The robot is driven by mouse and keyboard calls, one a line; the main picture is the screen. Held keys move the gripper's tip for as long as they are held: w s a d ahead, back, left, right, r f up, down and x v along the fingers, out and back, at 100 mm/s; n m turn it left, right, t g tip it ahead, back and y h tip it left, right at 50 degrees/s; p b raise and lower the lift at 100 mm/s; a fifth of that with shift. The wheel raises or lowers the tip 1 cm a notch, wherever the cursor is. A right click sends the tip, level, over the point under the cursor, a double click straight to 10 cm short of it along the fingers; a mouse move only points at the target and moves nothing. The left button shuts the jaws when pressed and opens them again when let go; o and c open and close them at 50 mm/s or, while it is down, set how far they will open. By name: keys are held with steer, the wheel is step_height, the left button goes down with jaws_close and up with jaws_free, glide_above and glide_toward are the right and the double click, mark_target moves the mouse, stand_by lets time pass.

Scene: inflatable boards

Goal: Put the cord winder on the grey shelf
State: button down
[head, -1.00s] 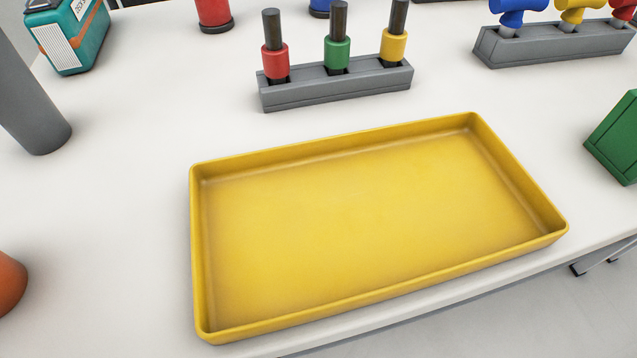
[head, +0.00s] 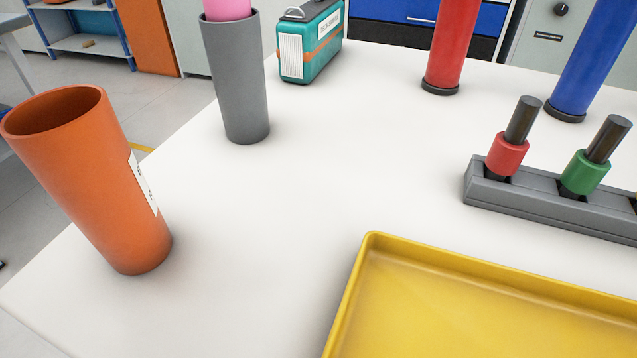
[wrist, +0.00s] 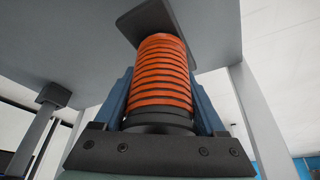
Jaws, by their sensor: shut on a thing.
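The cord winder (wrist: 160,85) shows in the wrist view as a ribbed orange coil with a dark square plate at its far end and a black round part at its near end. My gripper (wrist: 160,75) is shut on it, with a blue-grey finger on each side. The gripper and winder are not in the head view. A shelf unit (head: 92,44) with blue posts and pale grey boards stands far off at the upper left of the head view; I cannot tell whether it is the grey shelf.
The white table holds a yellow tray (head: 368,260), an orange cup (head: 100,190), a grey cup (head: 238,85), a teal box (head: 310,45), red (head: 447,45) and blue (head: 592,60) cylinders and a grey rack (head: 540,200). In the wrist view a grey panel (wrist: 80,40) with legs is overhead.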

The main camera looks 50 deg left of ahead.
step_height(320, 180, down, 5)
steer(key=b, duration=0.2)
steer(key=shift+r+b, duration=0.1)
steer(key=shift+b, duration=0.25)
steer(key=shift+r, duration=0.1)
jaws_free()
steer(key=shift+f, duration=0.2)
steer(key=p+v, duration=0.6)
steer(key=v, duration=0.5)
steer(key=shift+r, duration=0.1)
steer(key=shift+d+r, duration=0.25)
steer(key=shift+r, duration=0.25)
